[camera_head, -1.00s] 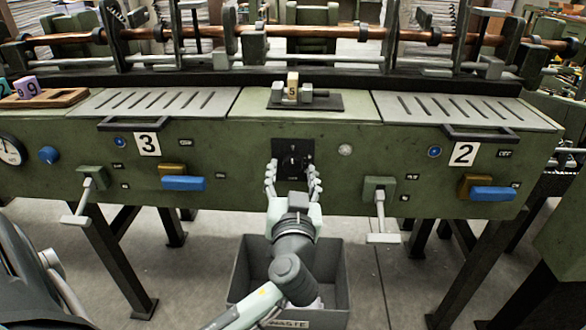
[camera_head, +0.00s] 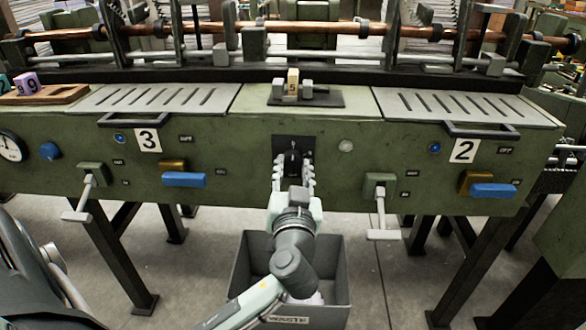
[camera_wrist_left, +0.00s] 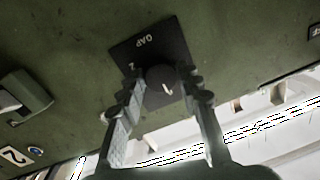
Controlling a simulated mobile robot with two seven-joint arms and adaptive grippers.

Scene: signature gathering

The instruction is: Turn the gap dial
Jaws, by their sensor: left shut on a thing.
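The gap dial (camera_head: 293,148) is a black knob on a black plate on the green machine's front, below the small block marked 5. In the left wrist view the dial's round knob (camera_wrist_left: 160,80) carries a pale pointer mark, and its plate (camera_wrist_left: 146,52) reads "GAP". My left gripper (camera_head: 293,168) reaches up to the dial from below. Its fingers (camera_wrist_left: 163,88) are closed in on both sides of the knob and shut on it. The exact finger contact is hard to see. My right gripper is not in view.
Levers (camera_head: 380,195) and blue handles (camera_head: 184,180) stick out from the panel on both sides. A grey waste bin (camera_head: 330,285) stands on the floor below my left arm. A wooden tray (camera_head: 60,94) with number blocks lies at the far left.

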